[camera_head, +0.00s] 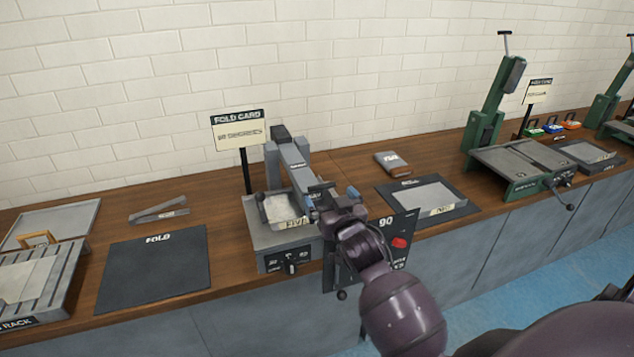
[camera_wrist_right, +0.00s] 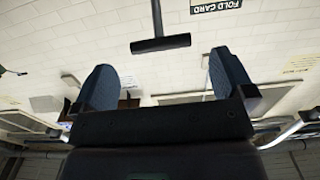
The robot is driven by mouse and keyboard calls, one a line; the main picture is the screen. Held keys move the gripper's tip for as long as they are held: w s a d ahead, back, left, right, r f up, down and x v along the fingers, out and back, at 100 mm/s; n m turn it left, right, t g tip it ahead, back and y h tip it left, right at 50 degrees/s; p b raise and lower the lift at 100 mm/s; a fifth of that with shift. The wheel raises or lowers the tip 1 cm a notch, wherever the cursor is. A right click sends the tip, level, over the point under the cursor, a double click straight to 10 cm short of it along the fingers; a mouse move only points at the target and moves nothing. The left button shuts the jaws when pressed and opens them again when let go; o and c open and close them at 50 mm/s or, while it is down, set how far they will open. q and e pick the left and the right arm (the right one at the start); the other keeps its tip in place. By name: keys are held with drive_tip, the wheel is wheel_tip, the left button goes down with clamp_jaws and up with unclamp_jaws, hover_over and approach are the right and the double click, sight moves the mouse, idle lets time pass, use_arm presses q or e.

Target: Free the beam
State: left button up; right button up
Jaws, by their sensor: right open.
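A small grey bench machine (camera_head: 283,240) stands on the counter near the middle of the head view. A blue-grey beam (camera_head: 293,163) slants up and back above it, with a dark block at its top. A dial is on the machine's front. My right gripper (camera_head: 333,194) is in front of the beam and hides part of the machine. In the right wrist view its two blue fingers (camera_wrist_right: 165,85) are apart with nothing between them. A black T-shaped handle (camera_wrist_right: 160,44) shows beyond the fingertips there, apart from them. My left gripper is not in view.
A fold card sign (camera_head: 239,130) stands behind the machine. A dark fold mat (camera_head: 155,265) lies left, beside a rack (camera_head: 35,285). A dark panel marked 90 (camera_head: 398,228) is at the counter's front. A tray (camera_head: 430,198) and a green machine (camera_head: 520,165) stand right.

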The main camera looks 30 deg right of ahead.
sight(323, 188)
drive_tip(key=x, duration=0.7)
drive_tip(key=shift+w, duration=0.2)
drive_tip(key=shift+c, duration=0.5)
drive_tip(key=shift+r, duration=0.1)
drive_tip(key=c, duration=1.2)
